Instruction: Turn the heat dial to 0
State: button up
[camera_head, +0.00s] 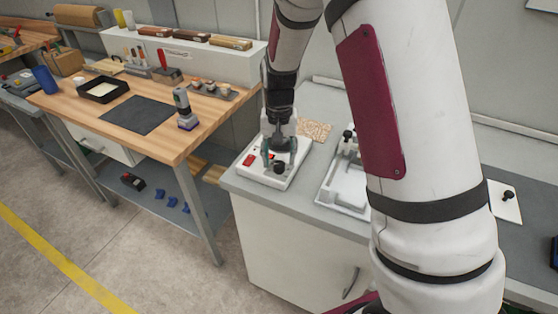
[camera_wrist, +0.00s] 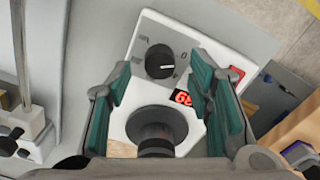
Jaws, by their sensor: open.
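The heat dial (camera_wrist: 158,62) is a black round knob on a white panel (camera_wrist: 210,48) in the wrist view. Its pale pointer mark faces right in that view, and the printed numbers are too small to read surely. A red lit display (camera_wrist: 184,97) sits beside it with digits seen at an angle. In the head view the dial (camera_head: 279,168) is at the front of the white device (camera_head: 263,178). My gripper (camera_wrist: 160,66) is open, with teal pads either side of the dial in the picture. I cannot tell whether the pads touch it.
A round dark piece (camera_wrist: 157,125) stands on the device near the dial. A white tray (camera_head: 342,198) lies right of the device on the grey counter (camera_head: 300,196). A wooden workbench (camera_head: 185,145) with tools stands at left. Clear floor lies in front.

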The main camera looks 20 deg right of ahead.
aim_at(279, 164)
notch_tip(279, 164, up, 10)
dwell(0.3)
jog(key=shift+f, duration=0.1)
jog(key=s+r+n+t, duration=0.2)
jog(key=s+r+t, duration=0.1)
jog(key=s+r, duration=0.9)
jog(key=s+r+n+t, duration=0.2)
jog(key=s, duration=1.2)
jog(key=shift+s+r, duration=0.2)
jog(key=shift+r, duration=0.05)
jog(key=shift+a, duration=0.15)
